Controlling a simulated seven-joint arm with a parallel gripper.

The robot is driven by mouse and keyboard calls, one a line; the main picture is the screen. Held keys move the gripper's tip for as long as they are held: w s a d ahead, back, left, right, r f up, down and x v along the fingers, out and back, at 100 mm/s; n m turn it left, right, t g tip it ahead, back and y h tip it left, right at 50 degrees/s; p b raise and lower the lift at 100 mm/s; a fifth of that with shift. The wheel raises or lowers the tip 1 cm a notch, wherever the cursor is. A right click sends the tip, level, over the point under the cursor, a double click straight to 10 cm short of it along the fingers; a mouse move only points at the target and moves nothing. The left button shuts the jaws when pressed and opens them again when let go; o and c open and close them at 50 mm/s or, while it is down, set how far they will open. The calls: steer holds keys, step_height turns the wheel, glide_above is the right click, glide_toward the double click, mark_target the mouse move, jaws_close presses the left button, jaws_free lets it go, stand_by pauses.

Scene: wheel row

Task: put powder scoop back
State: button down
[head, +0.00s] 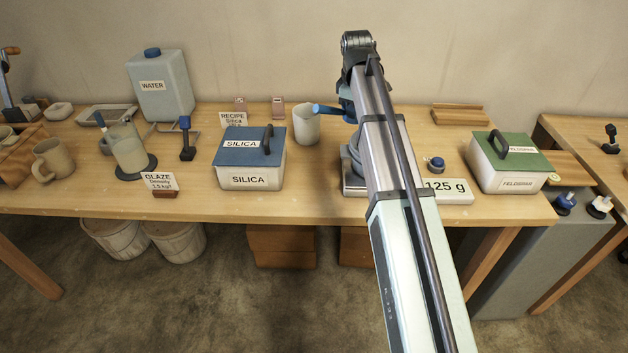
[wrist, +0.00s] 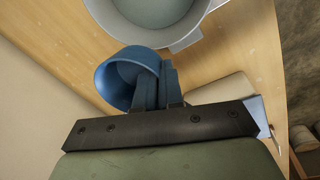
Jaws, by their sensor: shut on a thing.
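The blue powder scoop (wrist: 112,82) is in my gripper (wrist: 170,82), with its round cup to the left of the fingers in the wrist view. In the head view the blue scoop (head: 328,109) juts out left of my arm, above the bench near the white jug (head: 306,124). My gripper is shut on it; my arm mostly hides the fingers there. A pale round vessel (wrist: 190,38) lies beyond the scoop in the wrist view. The silica box (head: 250,178) has its blue lid on. The feldspar box (head: 510,178) has its green lid on.
The scale, partly behind my arm, has a display (head: 446,190) reading 125 g. A recipe card (head: 233,119) stands behind the silica box. A water canister (head: 162,88), a glaze jug (head: 128,150) and a mug (head: 52,160) stand left.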

steer(key=n, duration=0.3)
steer(key=n+y, duration=0.2)
steer(key=n, duration=0.6)
glide_above(319, 185)
step_height(319, 185, down, 8)
steer(key=shift+s+d+f, duration=0.1)
steer(key=shift+f, duration=2.25)
steer(key=shift+s+d+f, duration=0.1)
steer(key=shift+f, duration=2.25)
steer(key=shift+f, duration=0.1)
steer(key=c, duration=1.7)
jaws_free()
steer(key=shift+f, duration=0.1)
steer(key=o, duration=0.4)
steer(key=shift+r, duration=0.2)
